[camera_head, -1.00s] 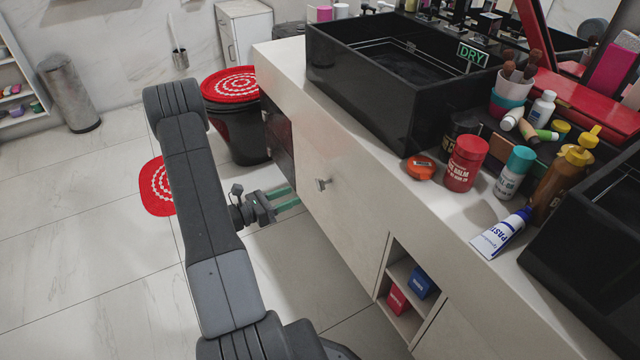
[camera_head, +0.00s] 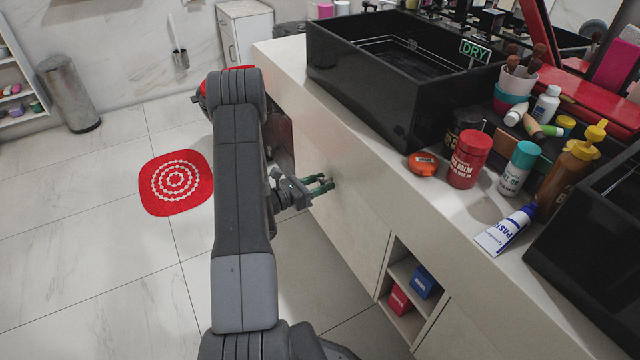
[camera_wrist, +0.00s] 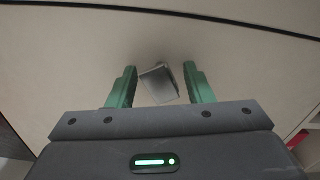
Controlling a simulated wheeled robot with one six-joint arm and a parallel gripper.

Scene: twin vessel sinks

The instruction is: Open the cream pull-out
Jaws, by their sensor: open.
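The cream pull-out (camera_head: 345,205) is a flat front in the vanity below the black vessel sink, and it sits flush with the cabinet. Its small metal knob shows in the wrist view (camera_wrist: 160,84), between the two green fingers of my gripper (camera_wrist: 160,88). In the head view my gripper (camera_head: 322,184) is close against the front and hides the knob. The fingers stand apart, one on each side of the knob, with a gap on both sides.
A cubby (camera_head: 408,285) with a red and a blue box is right of the pull-out. The countertop (camera_head: 440,205) above holds jars, bottles and a tube. A red mat (camera_head: 176,182) lies on the floor at left. The tiled floor before the vanity is otherwise clear.

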